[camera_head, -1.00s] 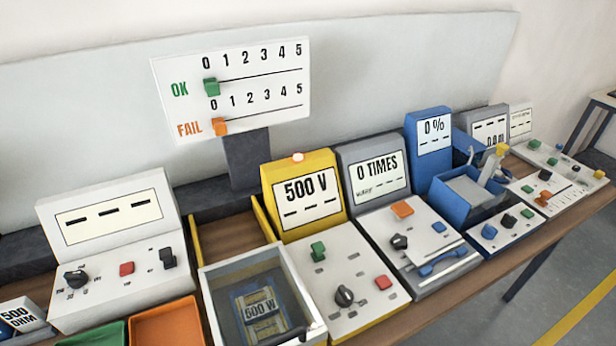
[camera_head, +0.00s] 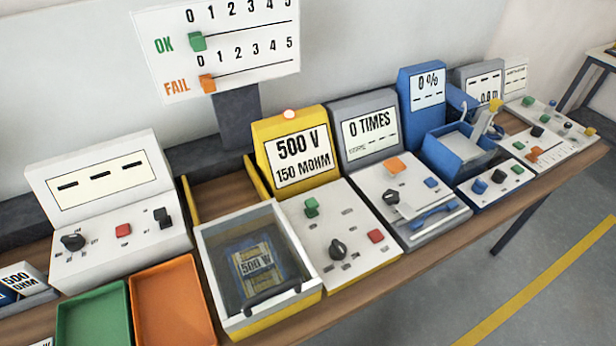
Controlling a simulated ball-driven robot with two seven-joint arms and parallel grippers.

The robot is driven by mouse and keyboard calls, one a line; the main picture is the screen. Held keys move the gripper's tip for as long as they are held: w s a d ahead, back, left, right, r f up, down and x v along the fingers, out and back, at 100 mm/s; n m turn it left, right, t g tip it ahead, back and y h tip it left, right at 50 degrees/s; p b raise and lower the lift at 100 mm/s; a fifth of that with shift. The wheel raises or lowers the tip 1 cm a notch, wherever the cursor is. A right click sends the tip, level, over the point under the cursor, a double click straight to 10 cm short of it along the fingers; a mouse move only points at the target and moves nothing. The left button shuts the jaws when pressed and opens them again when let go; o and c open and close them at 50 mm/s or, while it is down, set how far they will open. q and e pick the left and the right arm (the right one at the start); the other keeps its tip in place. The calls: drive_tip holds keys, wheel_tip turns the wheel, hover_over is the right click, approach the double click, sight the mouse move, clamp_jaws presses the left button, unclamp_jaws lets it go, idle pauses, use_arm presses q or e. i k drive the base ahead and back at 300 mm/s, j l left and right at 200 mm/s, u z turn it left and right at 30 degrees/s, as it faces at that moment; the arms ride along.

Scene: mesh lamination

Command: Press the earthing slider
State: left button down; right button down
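I cannot read a label naming any control as the earthing slider. In front of it to the left is a box (camera_head: 209,265) with a clear lid and black handle, shut over a part labelled 500 W (camera_head: 255,262). Neither of my grippers is in view.
A grey 0 TIMES unit (camera_head: 372,135) and a blue 0 % unit (camera_head: 421,105) stand to the right. A white meter (camera_head: 100,175), a green tray (camera_head: 93,315) and an orange tray (camera_head: 170,300) are on the left. The OK/FAIL board (camera_head: 230,45) rises behind.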

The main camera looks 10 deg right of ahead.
sight(311, 204)
drive_tip(key=k+l+u, duration=0.1)
drive_tip(key=l+u, duration=0.25)
drive_tip(key=k+l+u, duration=0.15)
drive_tip(key=u, duration=0.25)
drive_tip(key=k+l+u, duration=0.35)
drive_tip(key=i, duration=0.1)
